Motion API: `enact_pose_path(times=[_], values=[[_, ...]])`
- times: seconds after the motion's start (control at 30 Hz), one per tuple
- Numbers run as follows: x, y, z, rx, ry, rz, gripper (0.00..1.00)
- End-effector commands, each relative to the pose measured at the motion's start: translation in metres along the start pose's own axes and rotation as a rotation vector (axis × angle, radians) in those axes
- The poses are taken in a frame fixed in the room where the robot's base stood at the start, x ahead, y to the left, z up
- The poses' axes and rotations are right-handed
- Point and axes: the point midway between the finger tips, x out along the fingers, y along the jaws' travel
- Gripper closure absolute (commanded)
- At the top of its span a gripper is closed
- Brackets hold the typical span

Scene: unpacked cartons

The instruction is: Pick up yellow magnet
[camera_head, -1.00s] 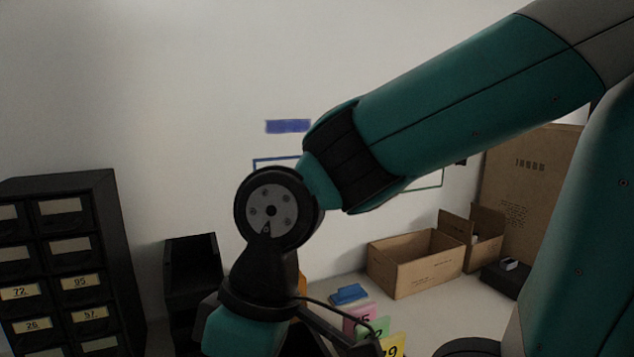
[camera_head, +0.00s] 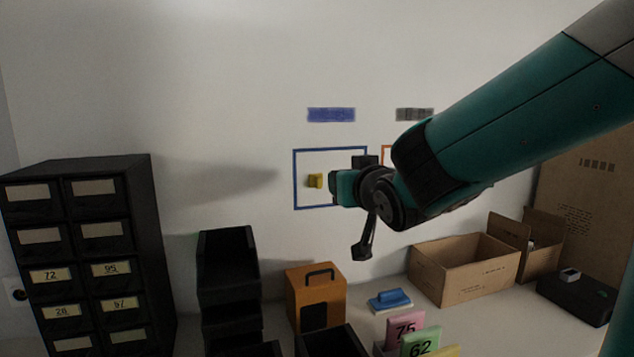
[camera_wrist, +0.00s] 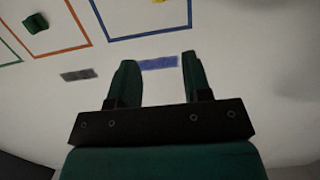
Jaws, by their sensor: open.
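The yellow magnet (camera_head: 315,181) is a small block on the white wall, inside a blue rectangle outline (camera_head: 295,195). In the wrist view only a bit of the yellow magnet (camera_wrist: 160,2) shows, cut off by the top edge, beyond my fingers. My gripper (camera_wrist: 157,60) is open and empty, with its two teal fingers apart and a blue label strip (camera_wrist: 158,63) on the wall seen between them. In the head view my wrist is to the right of the magnet and hides part of the blue outline. The fingers are hard to make out there.
A green magnet (camera_wrist: 36,22) sits inside an orange outline on the wall. Below are black bins (camera_head: 228,270), an orange box (camera_head: 316,295), a blue-handled eraser (camera_head: 390,300) and open cartons (camera_head: 465,270). A black drawer cabinet (camera_head: 80,250) stands left.

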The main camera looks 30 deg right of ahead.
Motion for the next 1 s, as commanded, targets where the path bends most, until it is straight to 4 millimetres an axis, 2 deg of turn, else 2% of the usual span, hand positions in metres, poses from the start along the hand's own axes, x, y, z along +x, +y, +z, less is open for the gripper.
enact_pose_path(times=[0.1, 0.4, 0.6, 0.73, 1.0], values=[[0.015, -0.001, -0.006, -0.001, -0.011, 0.0, 0.55], [0.036, -0.002, -0.006, -0.003, -0.012, -0.005, 0.55], [0.076, -0.002, -0.003, 0.001, -0.009, -0.003, 0.55], [0.097, -0.002, -0.002, 0.0, -0.007, -0.004, 0.55], [0.115, -0.003, 0.0, 0.0, -0.006, -0.005, 0.55]])
